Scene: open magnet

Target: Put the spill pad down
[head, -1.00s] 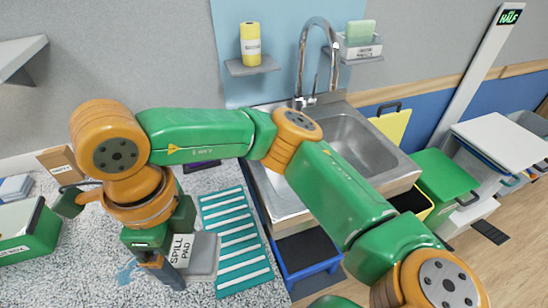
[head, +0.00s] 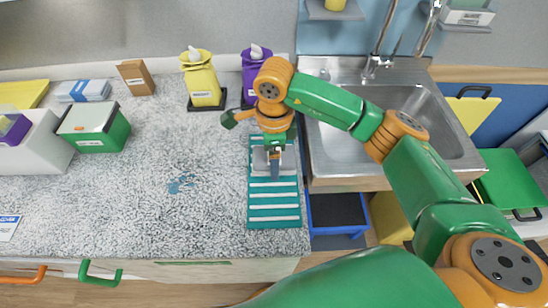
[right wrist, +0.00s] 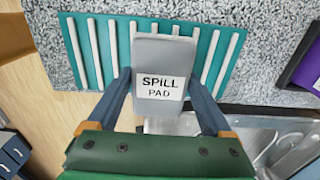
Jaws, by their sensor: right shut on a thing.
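The spill pad (right wrist: 163,55) is a grey block with a white label reading "SPILL PAD". In the right wrist view it sits between the two dark fingers of my right gripper (right wrist: 160,82), which is shut on it. In the head view the right gripper (head: 274,168) points down over the far part of the teal ribbed mat (head: 274,218), and the pad (head: 260,160) shows around the fingers. The pad is over the mat; I cannot tell whether it touches it. A blue wet patch (head: 182,184) lies on the speckled counter to the left. My left gripper is not in view.
The sink (head: 400,115) is right of the mat. A yellow bottle (head: 202,80) and a purple bottle (head: 256,65) stand behind. A green box (head: 95,128) is at the left. The counter's middle (head: 170,225) is mostly clear.

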